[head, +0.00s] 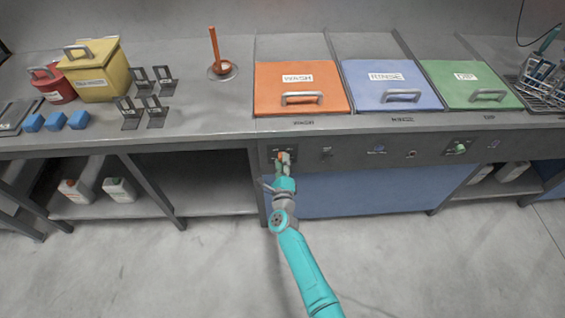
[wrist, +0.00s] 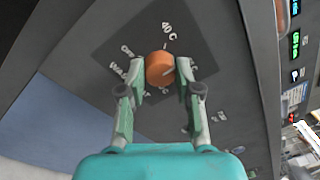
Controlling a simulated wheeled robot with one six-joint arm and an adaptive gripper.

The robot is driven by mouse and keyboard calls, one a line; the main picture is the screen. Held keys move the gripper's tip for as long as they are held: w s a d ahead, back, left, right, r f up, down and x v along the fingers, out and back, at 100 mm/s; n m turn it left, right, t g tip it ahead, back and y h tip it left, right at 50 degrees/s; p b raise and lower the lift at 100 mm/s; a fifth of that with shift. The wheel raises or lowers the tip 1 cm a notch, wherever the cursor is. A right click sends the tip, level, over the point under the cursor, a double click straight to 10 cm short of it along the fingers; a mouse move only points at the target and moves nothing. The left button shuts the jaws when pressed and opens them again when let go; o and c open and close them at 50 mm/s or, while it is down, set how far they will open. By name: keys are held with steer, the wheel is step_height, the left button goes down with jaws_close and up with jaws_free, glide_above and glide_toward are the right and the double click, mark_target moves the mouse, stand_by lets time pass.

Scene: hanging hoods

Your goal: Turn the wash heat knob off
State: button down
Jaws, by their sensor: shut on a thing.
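The wash heat knob is a round orange knob (wrist: 160,68) on a dark square plate with white markings, "40 C" among them, in the wrist view. It also shows as a small orange spot (head: 281,155) on the front panel below the orange WASH lid (head: 297,80) in the head view. My gripper (wrist: 160,78) has its two green-grey fingers on either side of the knob and is shut on it. The other markings are partly hidden by the fingers or too blurred to read. The knob's exact setting cannot be told.
Blue RINSE (head: 388,77) and green lids (head: 468,77) lie right of the WASH lid. A green knob (head: 460,147) sits farther right on the panel. Yellow (head: 98,83) and red containers (head: 51,88) stand on the left counter. The floor in front is clear.

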steer(key=n, duration=0.8)
steer(key=n+y, duration=0.1)
steer(key=n, duration=1.5)
steer(key=shift+d+f+n+y, duration=0.2)
steer(key=shift+f+n+y, duration=0.1)
steer(key=shift+n, duration=0.1)
steer(key=c, duration=0.8)
jaws_free()
steer(key=shift+r, duration=0.1)
